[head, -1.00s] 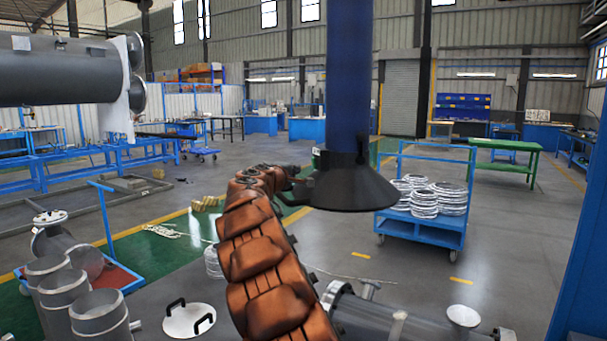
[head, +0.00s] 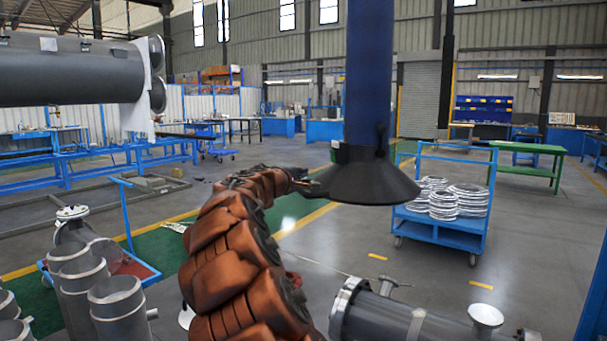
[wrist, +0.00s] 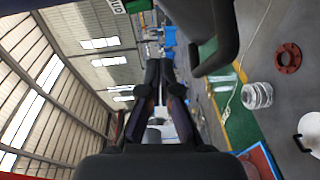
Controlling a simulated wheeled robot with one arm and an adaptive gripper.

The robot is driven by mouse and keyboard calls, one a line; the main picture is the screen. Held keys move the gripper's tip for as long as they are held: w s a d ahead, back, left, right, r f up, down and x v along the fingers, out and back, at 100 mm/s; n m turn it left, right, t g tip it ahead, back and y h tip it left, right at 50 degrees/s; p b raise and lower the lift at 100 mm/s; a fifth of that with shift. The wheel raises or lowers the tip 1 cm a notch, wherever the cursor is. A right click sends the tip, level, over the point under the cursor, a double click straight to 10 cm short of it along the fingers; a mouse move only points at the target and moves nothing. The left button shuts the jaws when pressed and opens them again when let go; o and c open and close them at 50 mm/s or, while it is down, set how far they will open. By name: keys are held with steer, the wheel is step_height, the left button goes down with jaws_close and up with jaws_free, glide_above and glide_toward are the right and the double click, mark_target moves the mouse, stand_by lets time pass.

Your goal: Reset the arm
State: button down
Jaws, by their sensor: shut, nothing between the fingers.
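My copper-coloured arm (head: 235,250) rises from the bottom of the head view and stretches away toward the dark hood on the blue column. Its far end is small and dark there, beside the left rim of the hood. In the wrist view my gripper (wrist: 160,68) points away from the camera, its dark fingers together with nothing held. I cannot tell from the head view whether the gripper touches the hood.
The black conical hood (head: 362,182) hangs close on the right. A blue cart (head: 440,228) bears ring stacks. Metal pipes (head: 118,310) stand lower left; a large flanged cylinder (head: 385,318) lies lower right. The wrist view shows a red flange (wrist: 288,58) and white lid (wrist: 311,133).

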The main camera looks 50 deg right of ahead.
stand_by(0.7)
steer(key=s+a+f+m+g+y+p, duration=0.1)
steer(key=s+a+f+g+y+p, duration=0.1)
steer(key=s+a+f+y, duration=0.3)
steer(key=s+a+f+g+y+p, duration=0.2)
steer(key=s+a+f+y, duration=0.4)
steer(key=s+a+f, duration=0.5)
steer(key=s+a+f+m+g+y+p, duration=0.1)
steer(key=s+a+f+y, duration=0.4)
steer(key=s+a, duration=1.5)
steer(key=a+f+g+p, duration=0.1)
steer(key=a+f, duration=0.3)
steer(key=a, duration=1)
steer(key=shift+s+a+m+y, duration=0.15)
steer(key=shift+a+m+y, duration=0.15)
steer(key=shift+a+y, duration=0.1)
steer(key=shift+d, duration=0.2)
